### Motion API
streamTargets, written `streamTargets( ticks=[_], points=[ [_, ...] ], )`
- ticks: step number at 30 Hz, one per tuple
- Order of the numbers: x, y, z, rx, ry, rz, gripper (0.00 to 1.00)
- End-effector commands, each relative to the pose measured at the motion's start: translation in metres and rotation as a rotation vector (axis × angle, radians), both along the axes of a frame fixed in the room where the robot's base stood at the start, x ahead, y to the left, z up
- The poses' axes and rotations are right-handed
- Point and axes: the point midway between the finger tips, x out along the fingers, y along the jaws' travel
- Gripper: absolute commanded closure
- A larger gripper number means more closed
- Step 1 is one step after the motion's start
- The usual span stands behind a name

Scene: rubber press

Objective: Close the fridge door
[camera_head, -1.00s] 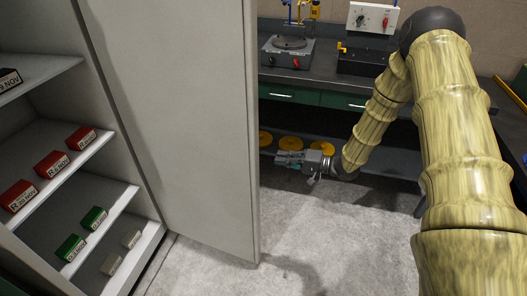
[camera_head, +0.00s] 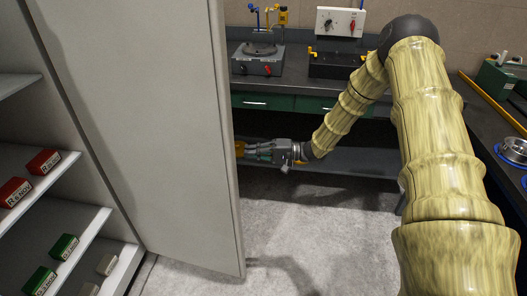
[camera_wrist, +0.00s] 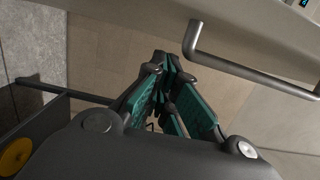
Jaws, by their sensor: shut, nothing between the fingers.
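The fridge door (camera_head: 140,120) stands wide open in the head view, its pale inner face toward the camera and its free edge at the right. A door edge with a grey bar handle (camera_wrist: 250,75) shows at the top of the wrist view. My gripper (camera_head: 248,152) is just right of the door's free edge and seems to be on its outer side. Its fingers (camera_wrist: 165,65) are shut with nothing between them. I cannot tell whether they touch the door. The open fridge interior (camera_head: 55,215) is at the left.
Inside the fridge, red boxes (camera_head: 42,161) and green boxes (camera_head: 65,247) stand on shelves. A dark workbench (camera_head: 300,80) with machines runs along the back wall. The grey floor (camera_head: 310,225) right of the door is clear.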

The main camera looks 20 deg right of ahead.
Motion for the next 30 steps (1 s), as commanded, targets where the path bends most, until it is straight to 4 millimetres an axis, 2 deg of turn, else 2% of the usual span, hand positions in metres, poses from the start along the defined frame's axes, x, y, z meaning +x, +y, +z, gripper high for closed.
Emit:
streamTargets(
  ticks=[4,12,30],
  points=[
    [0.010,0.022,0.001,0.001,0.000,0.002,1.00],
    [-0.016,0.041,0.001,0.000,0.001,0.001,1.00],
    [-0.023,0.049,0.000,0.000,0.000,0.000,1.00]
  ],
)
